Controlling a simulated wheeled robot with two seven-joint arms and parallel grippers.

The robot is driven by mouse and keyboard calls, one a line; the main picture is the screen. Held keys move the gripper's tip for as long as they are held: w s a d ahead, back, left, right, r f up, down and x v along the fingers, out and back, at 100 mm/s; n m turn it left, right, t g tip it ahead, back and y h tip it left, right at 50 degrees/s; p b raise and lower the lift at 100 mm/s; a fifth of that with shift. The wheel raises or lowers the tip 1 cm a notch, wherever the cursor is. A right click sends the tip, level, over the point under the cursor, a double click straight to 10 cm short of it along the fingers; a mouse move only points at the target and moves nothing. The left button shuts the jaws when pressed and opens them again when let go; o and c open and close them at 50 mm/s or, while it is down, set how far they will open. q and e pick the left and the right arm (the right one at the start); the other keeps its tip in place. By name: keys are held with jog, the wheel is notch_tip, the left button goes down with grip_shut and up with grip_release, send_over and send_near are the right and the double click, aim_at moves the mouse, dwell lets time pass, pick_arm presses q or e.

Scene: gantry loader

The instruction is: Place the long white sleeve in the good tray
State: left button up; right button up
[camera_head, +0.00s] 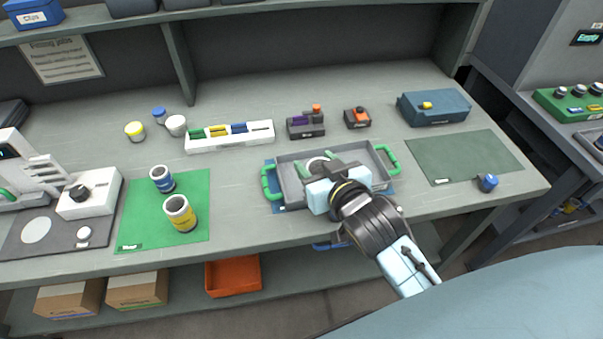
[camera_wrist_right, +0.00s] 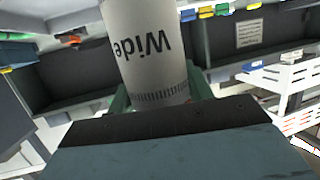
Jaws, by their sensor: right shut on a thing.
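My right gripper (camera_head: 318,167) is over the grey tray with green handles (camera_head: 283,196). Its green fingers are shut on a white sleeve (camera_head: 316,164), whose round top shows between them. In the right wrist view the white sleeve (camera_wrist_right: 150,60) carries the word "Wide" and a row of tick marks, with a green finger on each side. My gripper body hides part of the tray, and I cannot tell whether the sleeve touches its floor. My left gripper is not in view.
A blue-banded cup (camera_head: 162,179) and a yellow-banded cup (camera_head: 180,213) stand on a green mat (camera_head: 140,220). A white rack (camera_head: 230,137) lies behind. A dark green mat (camera_head: 470,157) at right is mostly clear. A blue-grey box (camera_head: 434,108) stands at back right.

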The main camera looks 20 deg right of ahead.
jog(key=w+d+r+n+y+p, duration=0.3)
jog(key=w+d+r+y, duration=0.1)
jog(key=w+d+r, duration=0.3)
jog(key=f, duration=0.3)
jog(key=f+b, duration=0.1)
jog(key=f, duration=0.3)
jog(key=w+f, duration=0.1)
jog(key=f, duration=0.3)
jog(key=shift+f, duration=0.15)
jog(key=o, duration=1.4)
jog(key=shift+f, duration=0.1)
jog(key=shift+c, duration=0.2)
jog(key=v, duration=1.2)
jog(key=shift+r+p, duration=0.3)
jog(key=shift+r, duration=0.1)
jog(key=shift+a, duration=0.15)
